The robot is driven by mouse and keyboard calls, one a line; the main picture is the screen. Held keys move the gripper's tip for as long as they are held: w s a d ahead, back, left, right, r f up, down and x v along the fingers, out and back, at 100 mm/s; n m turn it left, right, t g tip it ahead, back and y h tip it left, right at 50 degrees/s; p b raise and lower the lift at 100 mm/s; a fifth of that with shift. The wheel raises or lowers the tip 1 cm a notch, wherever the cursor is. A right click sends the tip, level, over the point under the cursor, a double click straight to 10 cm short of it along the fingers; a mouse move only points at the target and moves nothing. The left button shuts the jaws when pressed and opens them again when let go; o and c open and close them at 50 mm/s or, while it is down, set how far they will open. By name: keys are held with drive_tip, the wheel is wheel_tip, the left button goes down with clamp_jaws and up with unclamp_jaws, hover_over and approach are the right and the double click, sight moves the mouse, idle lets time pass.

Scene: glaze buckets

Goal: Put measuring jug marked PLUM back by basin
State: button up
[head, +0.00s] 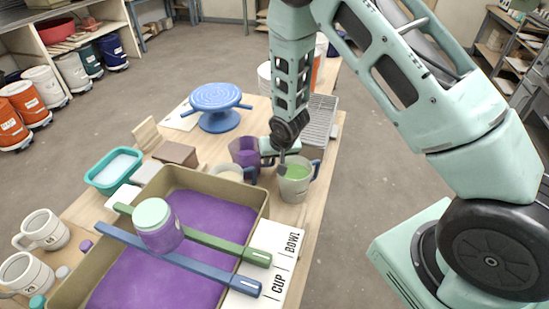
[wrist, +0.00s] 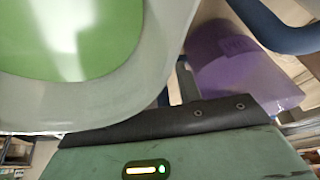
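A purple jug (head: 243,150) stands on the table behind the tan basin (head: 262,196), which holds purple glaze. In the wrist view the purple jug (wrist: 235,70) is at right, with a faint mark too unclear to read. A pale jug with green contents (head: 294,186) and a blue handle is to its right; it fills the upper left of the wrist view (wrist: 150,75). My gripper (head: 282,168) is down at the green jug's rim, on the side towards the purple jug. One finger shows between the two jugs; the other is hidden, so its grip is unclear.
A blue turntable (head: 218,105), teal tub (head: 92,178) and brown block (head: 176,153) are behind. A lidded jar (head: 160,235) sits on sticks across the basin. A card marked BOWL and CUP (head: 270,265) lies in front.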

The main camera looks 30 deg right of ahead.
drive_tip(key=shift+r, duration=0.4)
drive_tip(key=b+v, duration=0.2)
drive_tip(key=v, duration=1)
drive_tip(key=s+a+r+n+g+y, duration=0.15)
drive_tip(key=s+a+r+n, duration=0.35)
drive_tip(key=s+a, duration=0.55)
drive_tip(key=s+a+r+n+g, duration=0.1)
drive_tip(key=s+r+n, duration=0.1)
drive_tip(key=s, duration=0.6)
drive_tip(key=s+a+r+n+g, duration=0.2)
drive_tip(key=s+r+n, duration=0.1)
drive_tip(key=s, duration=0.6)
drive_tip(key=shift+a+r+h, duration=0.25)
drive_tip(key=shift+r+h, duration=0.2)
drive_tip(key=shift+r, duration=0.05)
